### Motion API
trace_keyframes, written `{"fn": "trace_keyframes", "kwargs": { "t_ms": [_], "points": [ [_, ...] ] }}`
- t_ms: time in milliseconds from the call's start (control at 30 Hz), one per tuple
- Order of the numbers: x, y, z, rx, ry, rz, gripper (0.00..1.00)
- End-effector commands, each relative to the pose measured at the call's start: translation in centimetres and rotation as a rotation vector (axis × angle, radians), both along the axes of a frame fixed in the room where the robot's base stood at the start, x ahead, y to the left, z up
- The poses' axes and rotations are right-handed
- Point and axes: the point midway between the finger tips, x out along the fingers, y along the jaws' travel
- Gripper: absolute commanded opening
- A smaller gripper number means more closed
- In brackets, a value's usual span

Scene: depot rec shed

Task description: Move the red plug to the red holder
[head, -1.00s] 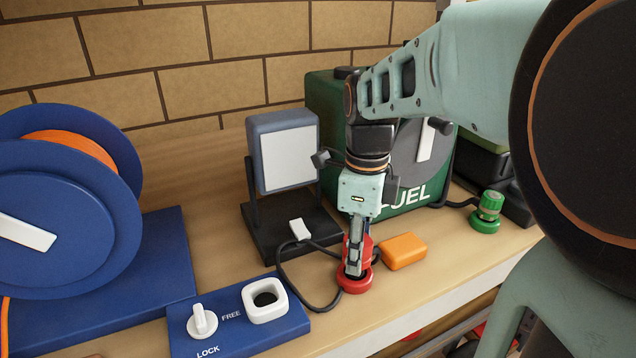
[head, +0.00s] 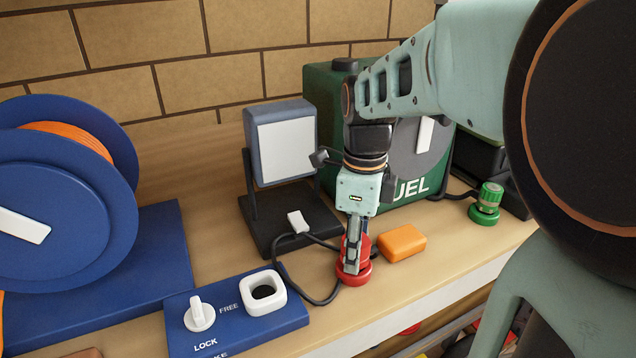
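My gripper (head: 351,268) points down at the red plug (head: 364,246), its fingers seen nearly edge-on in front of it. The plug looks upright, at or in a round red holder (head: 357,279) on the bench. The fingers hide much of the plug, and I cannot tell whether they are closed on it or whether the plug is fully seated. A black cable (head: 318,300) loops from near the lamp to the red pieces.
An orange block (head: 402,243) lies just right of the gripper. A tilted lamp (head: 284,150) and a green fuel box (head: 420,195) stand behind. A blue switch panel (head: 235,325) and blue reel (head: 55,215) are left. A green plug (head: 490,197) stands right.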

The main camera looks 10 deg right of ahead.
Motion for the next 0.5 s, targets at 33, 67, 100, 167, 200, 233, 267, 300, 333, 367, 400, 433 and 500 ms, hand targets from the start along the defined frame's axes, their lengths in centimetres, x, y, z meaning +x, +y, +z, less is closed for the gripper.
{"fn": "trace_keyframes", "kwargs": {
  "t_ms": [33, 67, 100, 167, 200, 233, 267, 300, 333, 367, 400, 433, 500],
  "points": [
    [0.03, 0.00, 0.07, 0.000, -0.001, 0.000, 0.42],
    [0.03, 0.00, 0.07, 0.000, -0.001, 0.000, 0.45],
    [0.02, 0.00, 0.06, 0.000, -0.001, 0.000, 0.49],
    [0.02, 0.00, 0.05, 0.000, -0.001, 0.000, 0.53],
    [0.01, 0.00, 0.05, 0.000, -0.001, 0.000, 0.53],
    [0.01, 0.00, 0.04, 0.000, -0.001, 0.000, 0.53],
    [0.01, 0.00, 0.04, 0.000, -0.001, 0.000, 0.53],
    [0.01, 0.00, 0.03, 0.000, 0.000, 0.000, 0.53],
    [0.01, 0.00, 0.03, 0.000, 0.000, 0.000, 0.53],
    [-0.01, 0.00, 0.00, 0.000, 0.000, 0.000, 0.53],
    [-0.01, 0.00, 0.04, 0.000, 0.000, 0.000, 0.53],
    [0.00, 0.00, 0.11, 0.000, 0.000, 0.000, 0.53],
    [0.05, 0.00, 0.54, 0.000, -0.001, 0.000, 0.53]
  ]
}}
